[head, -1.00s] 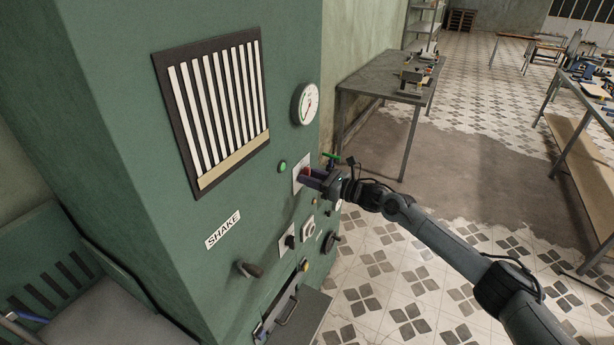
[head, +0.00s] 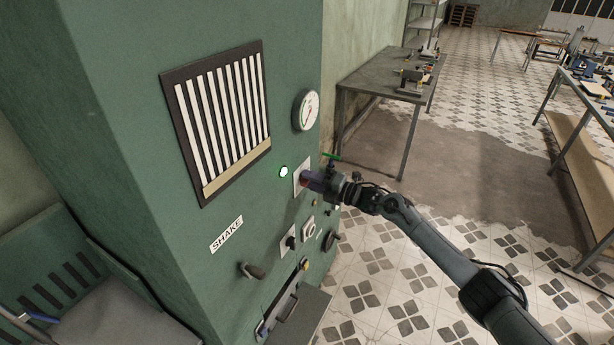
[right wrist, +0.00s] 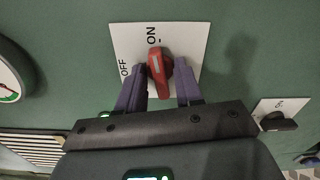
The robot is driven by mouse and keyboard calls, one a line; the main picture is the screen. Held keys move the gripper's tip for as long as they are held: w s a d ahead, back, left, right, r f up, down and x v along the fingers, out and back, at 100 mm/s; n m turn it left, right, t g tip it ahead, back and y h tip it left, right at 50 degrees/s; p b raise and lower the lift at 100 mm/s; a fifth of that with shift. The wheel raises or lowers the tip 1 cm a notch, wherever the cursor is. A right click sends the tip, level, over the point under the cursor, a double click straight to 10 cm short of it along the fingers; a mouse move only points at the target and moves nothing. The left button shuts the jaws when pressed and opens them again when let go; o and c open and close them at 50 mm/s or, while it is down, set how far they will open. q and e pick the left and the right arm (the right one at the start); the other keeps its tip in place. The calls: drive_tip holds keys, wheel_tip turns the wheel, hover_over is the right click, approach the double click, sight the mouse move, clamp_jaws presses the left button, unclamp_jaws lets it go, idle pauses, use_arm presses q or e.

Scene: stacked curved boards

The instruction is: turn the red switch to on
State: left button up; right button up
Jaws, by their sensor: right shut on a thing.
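The red switch (right wrist: 160,65) sits on a white plate (right wrist: 185,38) marked OFF and ON, fixed to the green machine. In the right wrist view its pale pointer line points towards the ON mark. My right gripper (head: 306,182) is at the plate in the head view. In the right wrist view its purple fingers (right wrist: 160,90) stand on both sides of the red switch, shut on it. In the head view the gripper mostly hides the switch. My left gripper is not in view.
A green lamp (head: 283,171) glows beside the plate. A round gauge (head: 306,110) is above it. Below are a black switch (head: 290,243), a dark handle (head: 252,271) and a SHAKE label (head: 226,234).

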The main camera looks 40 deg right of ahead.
drive_tip(key=shift+m, duration=0.5)
drive_tip(key=o, duration=0.6)
drive_tip(key=shift+o, duration=0.2)
drive_tip(key=p+v, duration=0.4)
drive_tip(key=v, duration=0.3)
